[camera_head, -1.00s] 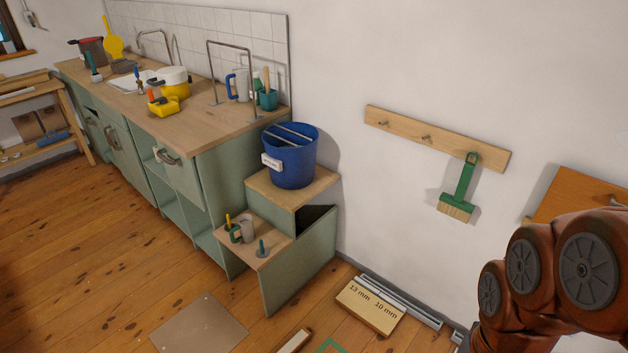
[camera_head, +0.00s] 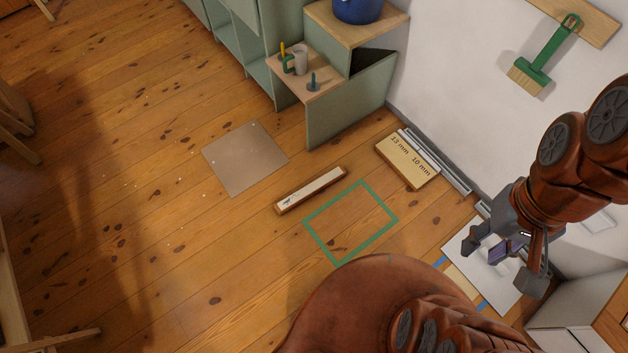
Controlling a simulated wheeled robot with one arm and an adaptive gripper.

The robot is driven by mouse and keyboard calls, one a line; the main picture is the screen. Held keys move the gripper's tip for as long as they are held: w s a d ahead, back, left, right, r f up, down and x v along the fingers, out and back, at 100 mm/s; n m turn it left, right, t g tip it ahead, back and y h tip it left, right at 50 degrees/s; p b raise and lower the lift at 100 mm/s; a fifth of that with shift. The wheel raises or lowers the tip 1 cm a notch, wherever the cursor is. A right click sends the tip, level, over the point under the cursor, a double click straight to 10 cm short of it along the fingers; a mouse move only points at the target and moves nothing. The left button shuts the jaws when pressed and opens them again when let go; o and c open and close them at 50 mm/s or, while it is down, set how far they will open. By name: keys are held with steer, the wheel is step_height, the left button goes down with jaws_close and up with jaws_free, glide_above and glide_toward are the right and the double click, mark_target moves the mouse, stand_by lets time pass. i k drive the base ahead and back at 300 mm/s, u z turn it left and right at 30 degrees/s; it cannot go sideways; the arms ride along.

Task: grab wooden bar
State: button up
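A wooden bar (camera_head: 311,190) with brown sides and a pale top bearing a small dark mark lies on the plank floor, near the middle of the view. It lies at a slant, just left of a green square outline (camera_head: 378,238) on the floor. My gripper (camera_head: 503,268) is at the lower right, well apart from the bar, with its two dark fingers spread. A small purple-grey piece shows between the fingers; I cannot tell whether it is part of the gripper.
A brown-grey sheet (camera_head: 245,160) lies left of the bar. A board marked "13 mm 10 mm" (camera_head: 407,162) lies by the wall. A stepped green cabinet (camera_head: 345,105) stands behind. White sheets (camera_head: 478,267) lie under my gripper. Floor at the left is largely clear.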

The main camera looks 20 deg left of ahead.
mark_target(314, 187)
steer(key=u, duration=0.1)
steer(key=k, duration=0.45)
steer(key=u, duration=2.45)
steer(key=i, duration=1.45)
steer(key=z, duration=0.25)
